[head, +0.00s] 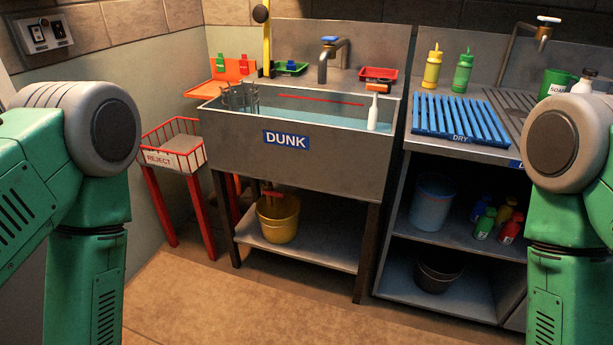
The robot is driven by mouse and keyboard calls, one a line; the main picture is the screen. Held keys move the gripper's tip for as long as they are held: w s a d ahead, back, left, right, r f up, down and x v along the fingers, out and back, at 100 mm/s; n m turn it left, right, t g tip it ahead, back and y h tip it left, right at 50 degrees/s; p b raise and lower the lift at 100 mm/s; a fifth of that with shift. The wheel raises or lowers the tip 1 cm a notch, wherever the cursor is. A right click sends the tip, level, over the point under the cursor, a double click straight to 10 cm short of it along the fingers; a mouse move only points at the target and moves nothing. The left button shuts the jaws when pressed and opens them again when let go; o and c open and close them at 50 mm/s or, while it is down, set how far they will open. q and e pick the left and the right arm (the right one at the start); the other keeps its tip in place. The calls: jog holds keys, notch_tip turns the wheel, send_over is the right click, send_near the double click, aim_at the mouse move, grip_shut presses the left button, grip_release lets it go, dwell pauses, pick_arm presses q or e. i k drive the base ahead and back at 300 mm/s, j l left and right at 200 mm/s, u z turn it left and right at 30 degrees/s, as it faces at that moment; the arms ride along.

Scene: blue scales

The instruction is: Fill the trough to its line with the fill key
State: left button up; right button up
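The trough (225,140) is a grey metal sink with a blue DUNK label on its front. Bluish water (320,117) lies inside it. A red line (320,100) runs along the inner back wall, and the water surface appears below it. A tap (336,48) with a blue top stands behind the trough. I cannot tell which thing is the fill key. A wall panel (43,33) with two small switch-like fittings is at upper left. My green arms show at both sides, but neither gripper is in view.
A blue drying rack (460,117) is right. A yellow bucket (279,220) sits below. The floor in front is clear.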

aim_at(331, 40)
jog(key=i+l, duration=0.1)
jog(key=i, duration=0.85)
jog(key=u, duration=0.9)
